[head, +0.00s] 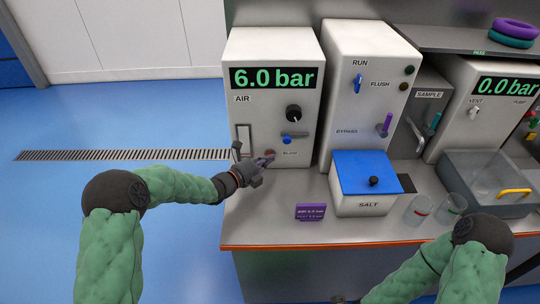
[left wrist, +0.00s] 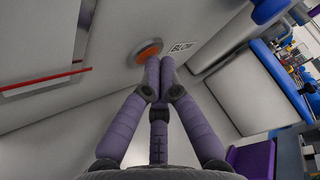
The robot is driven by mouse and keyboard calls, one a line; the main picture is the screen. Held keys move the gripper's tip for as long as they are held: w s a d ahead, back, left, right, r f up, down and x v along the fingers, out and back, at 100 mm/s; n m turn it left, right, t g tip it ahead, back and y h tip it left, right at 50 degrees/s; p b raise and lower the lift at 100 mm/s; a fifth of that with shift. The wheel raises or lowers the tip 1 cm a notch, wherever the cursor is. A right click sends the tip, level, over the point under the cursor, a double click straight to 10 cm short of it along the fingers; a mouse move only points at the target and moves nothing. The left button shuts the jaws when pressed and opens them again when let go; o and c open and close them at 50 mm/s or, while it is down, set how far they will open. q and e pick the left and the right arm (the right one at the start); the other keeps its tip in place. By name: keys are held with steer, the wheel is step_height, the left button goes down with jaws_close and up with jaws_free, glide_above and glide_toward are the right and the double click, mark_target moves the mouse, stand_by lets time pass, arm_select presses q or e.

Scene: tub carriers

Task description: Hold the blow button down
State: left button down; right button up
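The blow button (left wrist: 148,50) is a round orange button in a pale ring, beside the label BLOW, on the front of the white AIR cabinet (head: 262,126). In the head view the button is largely hidden by my left gripper (head: 264,161), which is at the low part of the cabinet front. Perhaps a bit of my right gripper (head: 340,298) shows at the bottom edge.
The AIR display reads 6.0 bar.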

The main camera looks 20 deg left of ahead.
arm_select(q)
steer(key=shift+s+d+b, duration=0.15)
steer(key=shift+s+b, duration=0.25)
steer(key=shift+s, duration=0.3)
steer(key=shift+s, duration=0.1)
steer(key=shift+s+d+b, duration=0.2)
steer(key=shift+s, duration=0.4)
steer(key=shift+s+d+b, duration=0.15)
steer(key=shift+s+d, duration=0.05)
steer(key=shift+s, duration=0.4)
steer(key=shift+s+d, duration=0.2)
steer(key=shift+s, duration=0.4)
steer(key=shift+s+d, duration=0.15)
steer(key=shift+s, duration=0.45)
